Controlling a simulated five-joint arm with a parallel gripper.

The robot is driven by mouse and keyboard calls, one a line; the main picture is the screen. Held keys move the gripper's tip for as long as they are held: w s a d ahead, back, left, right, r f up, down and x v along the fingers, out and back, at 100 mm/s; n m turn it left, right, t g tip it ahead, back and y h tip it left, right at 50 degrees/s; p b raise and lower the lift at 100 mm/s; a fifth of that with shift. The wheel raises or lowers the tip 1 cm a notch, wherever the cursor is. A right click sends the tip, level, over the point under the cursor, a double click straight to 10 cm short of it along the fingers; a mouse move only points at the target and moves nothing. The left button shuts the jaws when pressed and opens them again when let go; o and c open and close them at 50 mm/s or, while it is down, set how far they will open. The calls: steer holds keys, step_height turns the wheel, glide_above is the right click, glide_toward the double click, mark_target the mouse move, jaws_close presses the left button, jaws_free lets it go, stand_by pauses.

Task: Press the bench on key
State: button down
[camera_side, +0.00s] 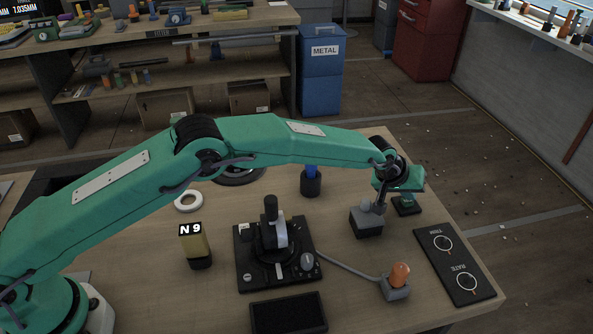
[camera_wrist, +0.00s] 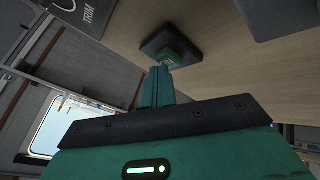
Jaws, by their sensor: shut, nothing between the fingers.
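The bench on key looks to be the green key (camera_wrist: 172,56) on a dark square base (camera_wrist: 163,38) in the wrist view. In the side view its dark base (camera_side: 407,209) sits near the bench's far right edge. My gripper (camera_wrist: 161,72) is shut and empty, with its fingertips right in front of the green key in the wrist view. In the side view my gripper (camera_side: 406,197) points down over the base. The fingers hide part of the key, and I cannot tell whether they touch it.
A grey box with a lever (camera_side: 367,221) stands just left of the key. A TRIM and RATE dial panel (camera_side: 450,262) lies to the right. An orange lamp (camera_side: 400,275), a black joystick unit (camera_side: 275,255) and an N 9 tagged block (camera_side: 195,246) stand nearer.

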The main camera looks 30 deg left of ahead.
mark_target(406, 202)
steer(key=shift+r, duration=0.8)
steer(key=shift+r, duration=0.1)
steer(key=shift+r, duration=2.45)
